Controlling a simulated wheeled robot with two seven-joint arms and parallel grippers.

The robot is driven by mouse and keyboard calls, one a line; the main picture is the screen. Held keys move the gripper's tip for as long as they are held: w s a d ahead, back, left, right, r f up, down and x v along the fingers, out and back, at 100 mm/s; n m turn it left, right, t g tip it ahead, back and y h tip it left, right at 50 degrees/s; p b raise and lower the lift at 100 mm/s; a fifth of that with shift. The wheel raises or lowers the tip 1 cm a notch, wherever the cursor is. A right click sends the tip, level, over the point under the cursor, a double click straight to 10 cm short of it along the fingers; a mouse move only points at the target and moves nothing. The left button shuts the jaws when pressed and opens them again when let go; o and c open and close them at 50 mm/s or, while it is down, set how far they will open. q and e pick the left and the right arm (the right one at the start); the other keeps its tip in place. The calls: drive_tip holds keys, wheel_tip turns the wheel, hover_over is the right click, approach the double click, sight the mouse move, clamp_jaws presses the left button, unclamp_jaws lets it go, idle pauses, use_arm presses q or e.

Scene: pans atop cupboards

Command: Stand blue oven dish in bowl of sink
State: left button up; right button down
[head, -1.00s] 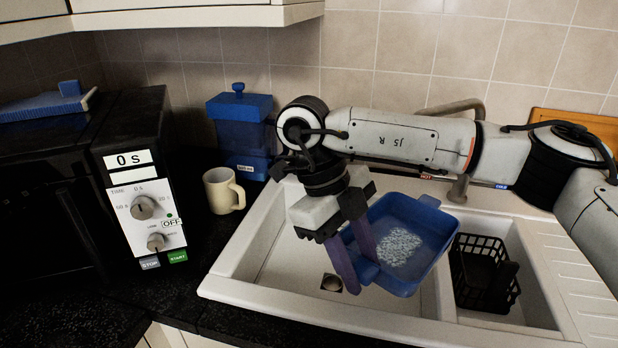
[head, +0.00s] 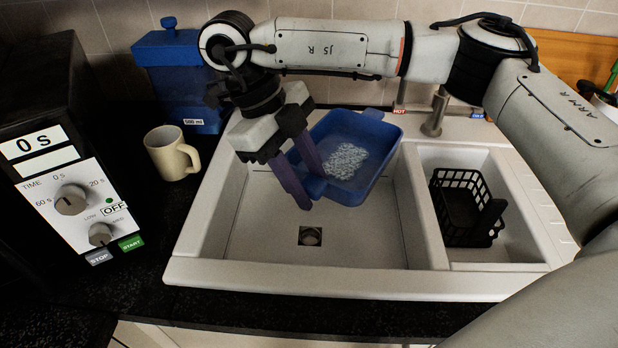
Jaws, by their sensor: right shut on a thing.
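The blue oven dish (head: 376,138) has a pale patch on its inner floor and is tilted, its inside facing me. My right gripper (head: 312,192) is shut on the dish's left end, with its purple fingers at the handle there. The dish is over the back part of the large bowl of the sink (head: 262,232). I cannot tell whether its lower edge touches the bowl. The bowl's drain (head: 310,236) shows in front of the dish. My left gripper is not in view.
A black basket (head: 466,208) sits in the small right bowl. The tap (head: 435,112) stands behind the sink. A cream mug (head: 170,154), a blue container (head: 180,75) and a microwave (head: 70,180) stand on the left. The bowl's front part is clear.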

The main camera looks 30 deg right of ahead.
wheel_tip(320, 180, down, 17)
drive_tip(key=b, duration=1.1)
drive_tip(key=shift+f+b, duration=0.6)
drive_tip(key=shift+f, duration=0.15)
drive_tip(key=shift+f+b, duration=0.45)
drive_tip(key=shift+f, duration=0.25)
drive_tip(key=c, duration=1.2)
unclamp_jaws()
drive_tip(key=shift+o, duration=0.2)
